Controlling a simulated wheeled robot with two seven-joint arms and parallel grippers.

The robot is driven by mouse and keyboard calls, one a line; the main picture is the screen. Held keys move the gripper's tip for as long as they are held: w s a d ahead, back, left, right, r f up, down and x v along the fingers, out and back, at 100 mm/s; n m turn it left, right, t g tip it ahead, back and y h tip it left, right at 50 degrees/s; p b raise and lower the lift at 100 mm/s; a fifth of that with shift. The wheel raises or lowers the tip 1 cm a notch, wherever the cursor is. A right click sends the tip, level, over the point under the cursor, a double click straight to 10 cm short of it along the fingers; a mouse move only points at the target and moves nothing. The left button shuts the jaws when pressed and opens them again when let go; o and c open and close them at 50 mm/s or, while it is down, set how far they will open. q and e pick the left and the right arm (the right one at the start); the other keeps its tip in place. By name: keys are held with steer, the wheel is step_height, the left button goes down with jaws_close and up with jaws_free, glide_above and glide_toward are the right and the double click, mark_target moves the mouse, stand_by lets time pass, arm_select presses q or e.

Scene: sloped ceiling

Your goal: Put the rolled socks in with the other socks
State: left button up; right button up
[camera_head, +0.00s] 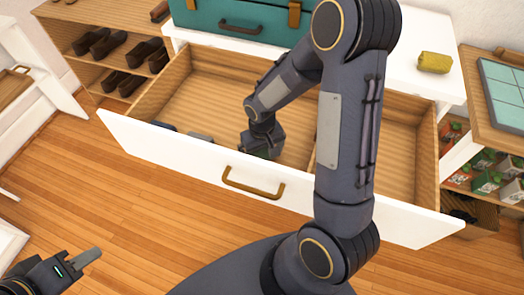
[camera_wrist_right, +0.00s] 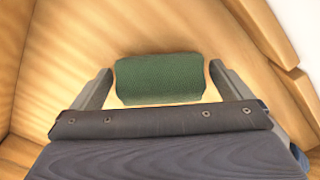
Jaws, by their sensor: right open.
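A green knitted roll (camera_wrist_right: 158,78), which looks like rolled socks, lies on the wooden drawer bottom. My right gripper (camera_wrist_right: 160,82) is open, with one finger on each side of the roll. In the head view my right gripper (camera_head: 262,146) is low inside the open drawer (camera_head: 205,85), and the roll is mostly hidden there. Dark blue and grey rolls (camera_head: 200,136), probably other socks, show behind the drawer front at the left. My left gripper (camera_head: 88,262) is at the bottom left, over the floor; its opening is unclear.
A yellow roll (camera_head: 435,62) lies on the white dresser top. A teal case (camera_head: 240,22) stands there too. A divider (camera_head: 312,150) splits the drawer. Shoes (camera_head: 105,42) fill a shelf at left; small boxes (camera_head: 487,182) fill one at right. The floor in front is clear.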

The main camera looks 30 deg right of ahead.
step_height(320, 180, up, 12)
steer(key=p, duration=0.2)
steer(key=s+a+r+t+y, duration=0.2)
steer(key=s+r, duration=0.3)
steer(key=s, duration=0.3)
steer(key=s+a+r+t+y, duration=0.1)
steer(key=s+r+t, duration=0.2)
steer(key=s+r, duration=0.2)
steer(key=s, duration=0.3)
steer(key=shift+a+r+m+t+y, duration=0.25)
steer(key=shift+a+m+t+y, duration=0.05)
steer(key=shift+a+y, duration=0.1)
steer(key=shift+s, duration=0.1)
